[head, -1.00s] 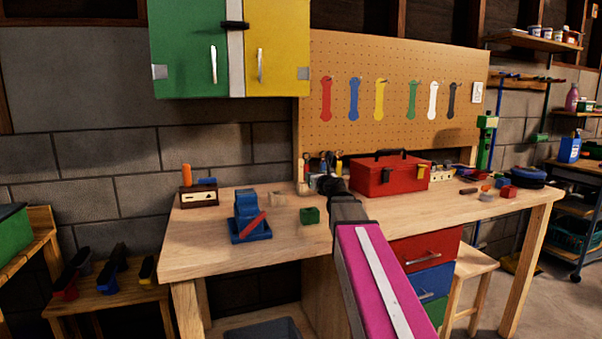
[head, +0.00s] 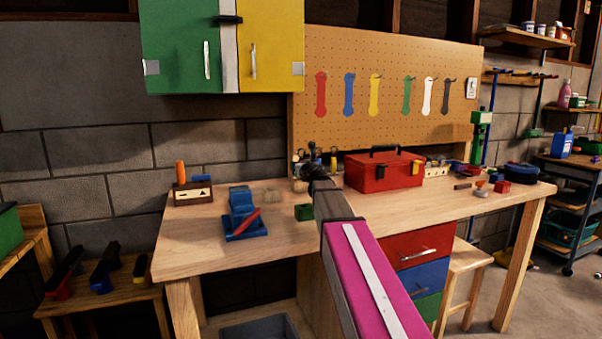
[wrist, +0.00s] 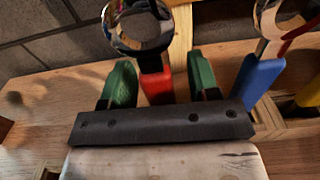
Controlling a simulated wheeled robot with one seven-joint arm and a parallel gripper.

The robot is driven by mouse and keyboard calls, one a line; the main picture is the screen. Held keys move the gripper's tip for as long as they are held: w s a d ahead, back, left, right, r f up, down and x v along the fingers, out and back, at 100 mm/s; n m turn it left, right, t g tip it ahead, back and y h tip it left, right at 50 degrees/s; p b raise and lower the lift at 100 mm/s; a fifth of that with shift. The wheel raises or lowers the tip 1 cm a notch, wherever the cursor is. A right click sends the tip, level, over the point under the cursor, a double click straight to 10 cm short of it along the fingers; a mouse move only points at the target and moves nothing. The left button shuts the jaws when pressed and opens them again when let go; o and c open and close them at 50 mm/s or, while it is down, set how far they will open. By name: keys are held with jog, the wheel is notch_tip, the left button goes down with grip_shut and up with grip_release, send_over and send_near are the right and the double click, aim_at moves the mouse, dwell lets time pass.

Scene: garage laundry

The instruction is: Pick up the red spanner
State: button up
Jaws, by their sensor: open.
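The red spanner (wrist: 157,88) has a red handle and a shiny metal ring head, and stands upright in the wrist view. My gripper (wrist: 160,75) is open, with one green finger on each side of the red handle. Small gaps show between the fingers and the handle. The handle's lower end is hidden behind my gripper's dark bar. In the head view my arm reaches to the back of the workbench (head: 215,258), and its end hides most of the tools there.
A blue spanner (wrist: 262,82) stands close to my right finger, with a yellow handle (wrist: 308,92) beyond it. A red toolbox (head: 383,174) sits right of my arm. Spanner shapes hang on the pegboard (head: 390,130) behind. A blue block stand (head: 243,215) is left on the bench.

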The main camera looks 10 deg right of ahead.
jog(key=shift+w, duration=0.45)
jog(key=shift+s+a, duration=0.1)
grip_shut()
notch_tip(320, 180, up, 10)
dwell(0.3)
